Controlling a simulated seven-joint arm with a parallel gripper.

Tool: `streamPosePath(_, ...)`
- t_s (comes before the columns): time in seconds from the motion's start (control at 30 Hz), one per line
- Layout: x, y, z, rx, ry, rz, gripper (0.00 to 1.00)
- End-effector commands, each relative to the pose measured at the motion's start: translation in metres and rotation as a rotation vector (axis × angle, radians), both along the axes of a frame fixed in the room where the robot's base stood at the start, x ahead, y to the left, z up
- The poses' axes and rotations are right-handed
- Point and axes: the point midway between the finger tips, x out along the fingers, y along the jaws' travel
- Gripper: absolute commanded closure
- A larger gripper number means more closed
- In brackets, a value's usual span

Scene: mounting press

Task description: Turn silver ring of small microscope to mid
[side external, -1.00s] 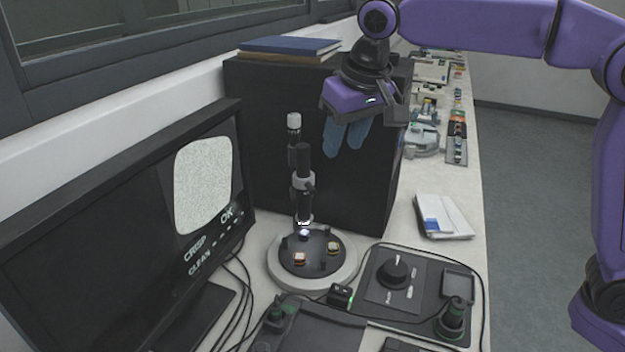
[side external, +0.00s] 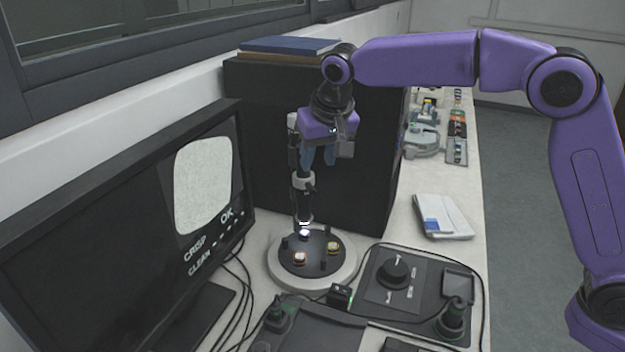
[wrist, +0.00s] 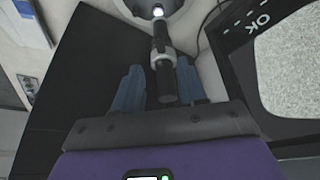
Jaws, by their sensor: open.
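The small microscope (side external: 302,205) is a dark upright tube standing over a round base (side external: 350,262) with a black stage. Its silver ring (side external: 304,181) shows partway up the tube; in the wrist view the ring (wrist: 158,58) lies just beyond my fingertips. My gripper (side external: 318,165) is above the microscope, pointing down, with blue fingers. In the wrist view my gripper (wrist: 158,70) is open, one finger on each side of the tube's top end. I cannot tell whether either finger touches the tube. The fingers appear to be above the ring.
A monitor (side external: 110,230) stands at the left with a grey noisy patch. A black box (side external: 240,110) with a blue book (side external: 290,44) on top is behind the microscope. A control panel (side external: 372,290) with a knob sits in front right. A white packet (side external: 428,205) lies farther right.

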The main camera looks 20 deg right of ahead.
Motion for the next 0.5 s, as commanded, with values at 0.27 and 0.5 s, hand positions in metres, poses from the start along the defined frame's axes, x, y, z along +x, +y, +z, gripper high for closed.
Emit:
streamPosePath(0.27,0.019,0.0,-0.047,-0.001,0.003,0.0,0.59)
streamPosePath(0.5,0.028,0.0,-0.068,0.0,0.001,0.0,0.59)
